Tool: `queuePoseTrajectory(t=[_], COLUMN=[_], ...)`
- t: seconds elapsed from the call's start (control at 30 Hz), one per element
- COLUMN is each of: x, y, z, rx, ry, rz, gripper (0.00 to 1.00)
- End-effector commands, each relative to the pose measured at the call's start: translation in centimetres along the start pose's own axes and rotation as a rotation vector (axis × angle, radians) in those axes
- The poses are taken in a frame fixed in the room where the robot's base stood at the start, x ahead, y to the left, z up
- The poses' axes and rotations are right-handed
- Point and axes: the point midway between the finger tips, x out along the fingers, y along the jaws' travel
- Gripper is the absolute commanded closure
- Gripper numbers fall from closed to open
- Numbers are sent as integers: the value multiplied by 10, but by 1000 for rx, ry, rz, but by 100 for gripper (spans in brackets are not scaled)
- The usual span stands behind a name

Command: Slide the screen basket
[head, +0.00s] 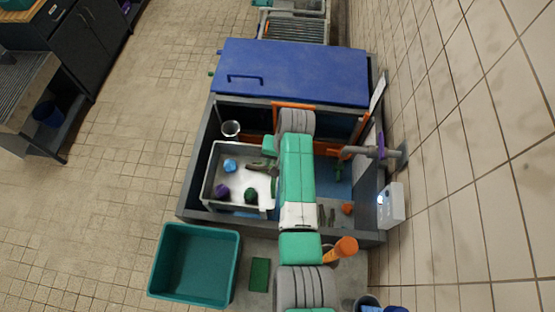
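The screen basket (208,178) looks like a pale, grey-rimmed rectangular tray in the left part of an open grey pit. A blue lump (230,165), a purple lump (221,192) and a dark green lump (250,195) lie in it. My green and grey arm reaches over the pit and covers the basket's right side. What looks like my gripper (263,167) is a small dark shape over the basket's right part, left of the arm. Its fingers are too small to tell whether they are open or touch anything.
A blue lid (295,72) with a handle covers the pit's far end. An orange frame (293,105) stands by the arm. A purple-handled valve pipe (380,152) and a white box (391,206) are at the right wall.

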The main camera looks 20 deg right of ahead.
Motion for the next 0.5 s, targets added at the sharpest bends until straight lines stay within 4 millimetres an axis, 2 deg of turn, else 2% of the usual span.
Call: queuePoseTrajectory(t=[0.23, 0.5], x=[-4, -56], y=[0, 0], z=[-1, -1], rx=[0, 1], ry=[2, 4], rz=[0, 0], gripper=[64, 64])
